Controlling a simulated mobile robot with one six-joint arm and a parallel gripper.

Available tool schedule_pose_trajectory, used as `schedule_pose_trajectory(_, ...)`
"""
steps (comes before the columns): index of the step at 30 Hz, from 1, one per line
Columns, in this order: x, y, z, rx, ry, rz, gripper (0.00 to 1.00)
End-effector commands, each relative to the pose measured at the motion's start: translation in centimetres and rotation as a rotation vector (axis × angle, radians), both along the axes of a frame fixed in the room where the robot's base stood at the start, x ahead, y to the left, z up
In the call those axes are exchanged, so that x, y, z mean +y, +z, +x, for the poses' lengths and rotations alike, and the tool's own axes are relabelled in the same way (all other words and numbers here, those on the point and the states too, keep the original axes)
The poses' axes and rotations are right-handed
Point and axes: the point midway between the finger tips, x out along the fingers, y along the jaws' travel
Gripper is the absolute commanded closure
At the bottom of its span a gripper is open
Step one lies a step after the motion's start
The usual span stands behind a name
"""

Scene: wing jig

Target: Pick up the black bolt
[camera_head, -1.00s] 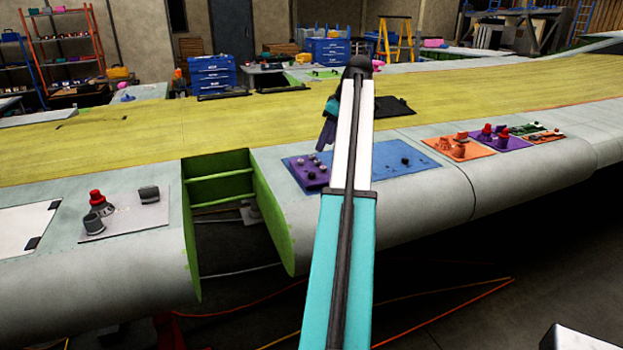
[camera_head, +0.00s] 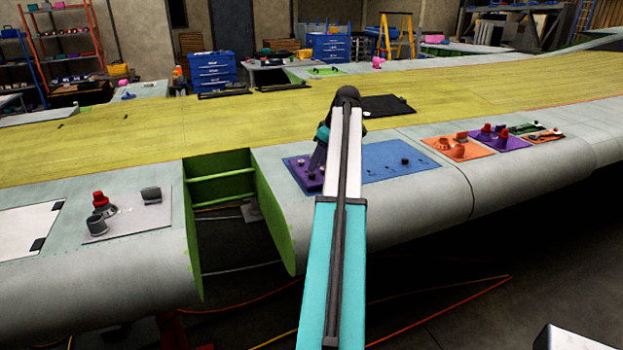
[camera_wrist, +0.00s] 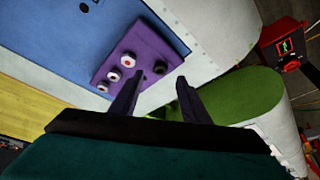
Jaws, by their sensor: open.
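A purple mat (camera_head: 297,167) lies on the grey wing edge, partly hidden behind my arm. It also shows in the wrist view (camera_wrist: 170,38), with several pale-topped bolts (camera_wrist: 113,75) along its left side. A dark bolt, seemingly the black bolt (camera_wrist: 160,67), sits near the mat's lower right edge. My gripper (camera_wrist: 161,80) is open, with its two fingers apart and the dark bolt showing between and just beyond their tips. Nothing shows held. In the head view my gripper (camera_head: 317,170) hangs over the purple mat, and its contact with anything cannot be told.
A blue mat (camera_head: 385,168) with small dark pieces adjoins on the right. Orange (camera_head: 450,150) and purple mats with parts lie farther right. An open green-ribbed bay (camera_head: 225,190) lies left, and a grey plate (camera_head: 130,220) with knobs lies beyond it.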

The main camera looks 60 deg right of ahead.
Motion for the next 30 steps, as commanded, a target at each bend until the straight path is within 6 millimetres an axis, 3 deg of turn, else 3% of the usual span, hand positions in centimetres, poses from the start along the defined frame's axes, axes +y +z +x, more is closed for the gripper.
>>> schedule_pose_trajectory(11, 0.0, -0.4, 0.2, 0.000, -0.001, 0.001, 0.58)
schedule_pose_trajectory(30, -0.1, -4.7, 2.0, 0.000, -0.002, 0.001, 0.58)
